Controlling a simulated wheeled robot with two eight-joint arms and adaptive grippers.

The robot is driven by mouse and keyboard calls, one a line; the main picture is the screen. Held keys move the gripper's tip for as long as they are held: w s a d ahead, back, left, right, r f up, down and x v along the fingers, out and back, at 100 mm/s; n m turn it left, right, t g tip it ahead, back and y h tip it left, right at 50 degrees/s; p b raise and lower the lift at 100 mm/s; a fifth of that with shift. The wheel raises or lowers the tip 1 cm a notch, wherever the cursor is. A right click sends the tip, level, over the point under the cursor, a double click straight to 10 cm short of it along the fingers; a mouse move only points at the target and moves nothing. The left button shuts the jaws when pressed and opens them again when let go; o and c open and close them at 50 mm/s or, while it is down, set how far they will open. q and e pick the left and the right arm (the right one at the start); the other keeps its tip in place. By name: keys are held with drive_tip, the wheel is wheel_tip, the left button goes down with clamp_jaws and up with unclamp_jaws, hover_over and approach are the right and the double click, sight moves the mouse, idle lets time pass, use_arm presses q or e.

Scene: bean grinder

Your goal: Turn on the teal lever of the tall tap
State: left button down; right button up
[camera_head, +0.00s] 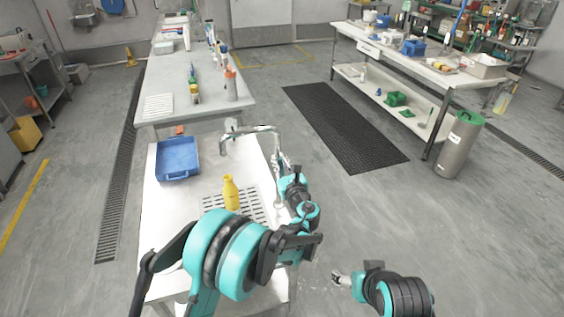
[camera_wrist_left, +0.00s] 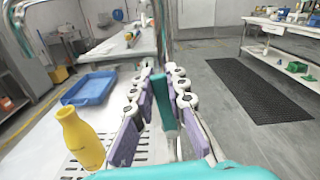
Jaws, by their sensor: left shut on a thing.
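The tall chrome tap (camera_head: 262,129) stands at the right edge of the white counter, its spout arching left. Its pipe also shows in the left wrist view (camera_wrist_left: 165,30). My left gripper (camera_head: 280,161) is at the tap's side. In the left wrist view its two purple-padded fingers (camera_wrist_left: 164,115) are shut on the upright teal lever (camera_wrist_left: 165,118). The lever is too small and covered to make out in the head view. My right gripper (camera_head: 338,277) hangs over the floor at lower right, away from the tap; its finger opening is unclear.
A yellow bottle (camera_head: 231,196) stands upright by the drain grille (camera_head: 252,207), left of my left gripper. A blue tray (camera_head: 178,175) lies farther back on the counter. The floor right of the counter is clear up to a black mat (camera_head: 340,125) and a steel bin (camera_head: 458,148).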

use_arm(q)
drive_tip(key=shift+s+a+f+n, duration=0.1)
drive_tip(key=shift+a+n, duration=0.25)
drive_tip(key=shift+n, duration=0.15)
drive_tip(key=shift+s+a+f+n, duration=0.1)
drive_tip(key=shift+a+n, duration=0.2)
drive_tip(key=shift+n, duration=0.2)
drive_tip(key=c, duration=1.5)
unclamp_jaws()
drive_tip(key=v, duration=1.2)
drive_tip(key=shift+r, duration=0.1)
